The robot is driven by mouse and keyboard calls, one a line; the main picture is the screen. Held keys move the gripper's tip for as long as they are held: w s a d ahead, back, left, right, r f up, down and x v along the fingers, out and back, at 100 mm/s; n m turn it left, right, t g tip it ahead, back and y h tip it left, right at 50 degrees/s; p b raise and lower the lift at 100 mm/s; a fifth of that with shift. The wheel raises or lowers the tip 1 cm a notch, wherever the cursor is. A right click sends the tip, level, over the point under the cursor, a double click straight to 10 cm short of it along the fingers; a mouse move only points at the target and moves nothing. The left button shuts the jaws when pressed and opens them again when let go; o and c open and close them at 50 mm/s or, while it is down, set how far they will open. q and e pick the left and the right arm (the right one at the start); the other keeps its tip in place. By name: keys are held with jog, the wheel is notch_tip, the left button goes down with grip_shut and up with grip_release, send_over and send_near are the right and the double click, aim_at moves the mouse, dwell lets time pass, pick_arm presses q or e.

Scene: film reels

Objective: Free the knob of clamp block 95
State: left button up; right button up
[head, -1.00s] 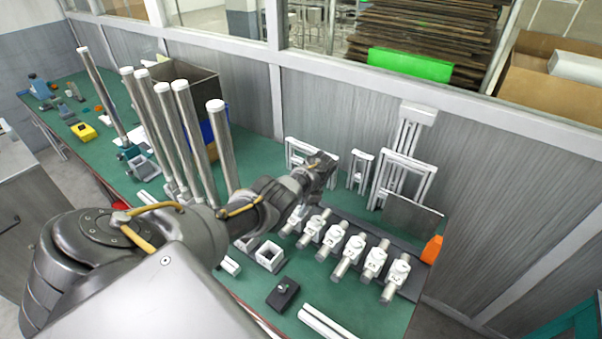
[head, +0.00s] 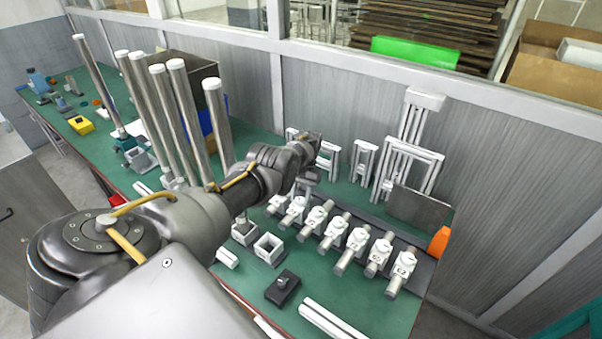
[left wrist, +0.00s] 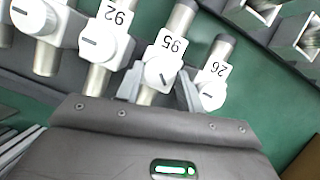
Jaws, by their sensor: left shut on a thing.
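Clamp block 95 (left wrist: 166,62) is a white block on a metal rod, with its number printed on top and a round slotted knob (left wrist: 160,73) facing the wrist camera. My left gripper (left wrist: 160,88) has one finger on each side of this knob and is shut on it. The knob's slot is tilted in the picture. Block 92 (left wrist: 107,40) is beside it on the left and block 26 (left wrist: 212,80) on the right. In the head view, my left gripper (head: 307,180) is over the left end of the block row, partly hiding it. My right gripper is out of view.
White square holders (head: 269,250) and a black box with a small knob (head: 282,288) lie in front of the row. Tall metal rods (head: 190,120) stand left of my arm. White frames (head: 408,170) and a grey plate (head: 418,207) stand behind the blocks.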

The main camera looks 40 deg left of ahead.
pick_arm(q)
jog(key=n+h, duration=0.1)
jog(key=n, duration=0.2)
jog(key=shift+s+a+n+t, duration=0.1)
jog(key=shift+n+t, duration=0.3)
jog(key=n+p, duration=0.1)
jog(key=n, duration=0.1)
jog(key=n+t+h+p, duration=0.1)
jog(key=n, duration=0.1)
jog(key=shift+s+a+n+t, duration=0.1)
jog(key=shift+a+n+t, duration=0.05)
jog(key=shift+n+t, duration=0.2)
jog(key=shift+n+h, duration=0.25)
jog(key=shift+h, duration=0.05)
jog(key=o, duration=1)
jog(key=shift+r+p, duration=0.1)
jog(key=shift+p, duration=0.2)
jog(key=v, duration=1)
jog(key=shift+a+r, duration=0.15)
jog(key=shift+r, duration=0.1)
